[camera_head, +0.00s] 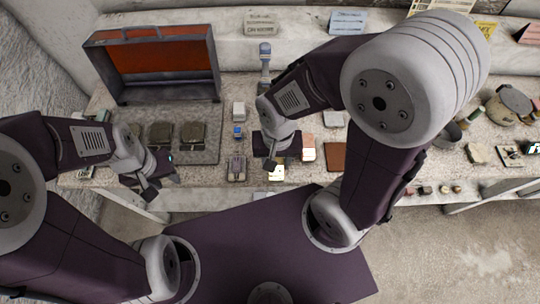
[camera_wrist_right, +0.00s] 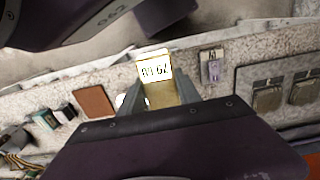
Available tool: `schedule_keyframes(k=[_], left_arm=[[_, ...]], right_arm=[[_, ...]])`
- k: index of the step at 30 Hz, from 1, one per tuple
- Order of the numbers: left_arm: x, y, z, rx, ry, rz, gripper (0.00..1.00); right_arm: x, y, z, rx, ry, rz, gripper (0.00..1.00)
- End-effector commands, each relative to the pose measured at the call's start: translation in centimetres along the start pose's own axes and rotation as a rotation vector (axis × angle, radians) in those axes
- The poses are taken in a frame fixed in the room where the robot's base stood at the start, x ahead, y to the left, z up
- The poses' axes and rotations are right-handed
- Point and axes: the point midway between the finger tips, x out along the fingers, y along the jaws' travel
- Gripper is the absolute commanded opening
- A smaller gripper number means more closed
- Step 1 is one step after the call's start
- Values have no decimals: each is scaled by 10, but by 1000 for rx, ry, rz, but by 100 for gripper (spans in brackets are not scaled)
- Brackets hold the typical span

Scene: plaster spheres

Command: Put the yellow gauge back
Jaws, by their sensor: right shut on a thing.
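The yellow gauge (camera_wrist_right: 162,93), with a white face marked in dark characters, is between the fingers of my right gripper (camera_wrist_right: 163,92) in the right wrist view. In the head view a small yellowish piece of the gauge (camera_head: 277,173) shows at the tip of my right gripper (camera_head: 273,165), above the front part of the bench; the wrist hides much of it. My left gripper (camera_head: 160,182) is open and empty near the left front edge of the bench, its fingers apart.
A stone bench (camera_head: 225,178) carries a grey tray (camera_head: 206,156) with dark boxy items, an open orange-lined case (camera_head: 160,58), a brown tile (camera_head: 336,157) and small blocks. A pot (camera_head: 512,101) and loose pieces crowd the right. Signs stand on the back ledge.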

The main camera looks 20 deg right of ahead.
Motion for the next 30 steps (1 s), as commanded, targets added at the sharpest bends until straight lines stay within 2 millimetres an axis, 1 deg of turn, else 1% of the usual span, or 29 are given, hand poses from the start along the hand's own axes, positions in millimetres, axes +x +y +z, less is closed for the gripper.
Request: schedule_keyframes(k=[2,5,12,15,18,23,25,27,30], left_arm=[[0,0,0,0,0,0,36],[0,0,0,0,0,0,36],[0,0,0,0,0,0,36],[-1,0,0,0,0,0,36],[-2,0,0,0,0,0,36],[-2,0,0,0,0,0,36],[-2,0,0,0,0,0,36],[-2,0,0,0,0,0,36],[-2,0,0,0,0,0,36]], right_arm=[[1,0,0,-1,-1,1,8],[7,-4,-10,1,-4,3,8],[48,-26,-72,1,-4,3,8],[60,-34,-92,0,-3,2,8],[68,-39,-105,-1,-1,1,8],[72,-41,-110,-2,-1,1,8],[80,-41,-109,-2,-3,2,8],[94,-40,-108,-2,-5,4,8],[108,-40,-108,-2,-3,2,8]])
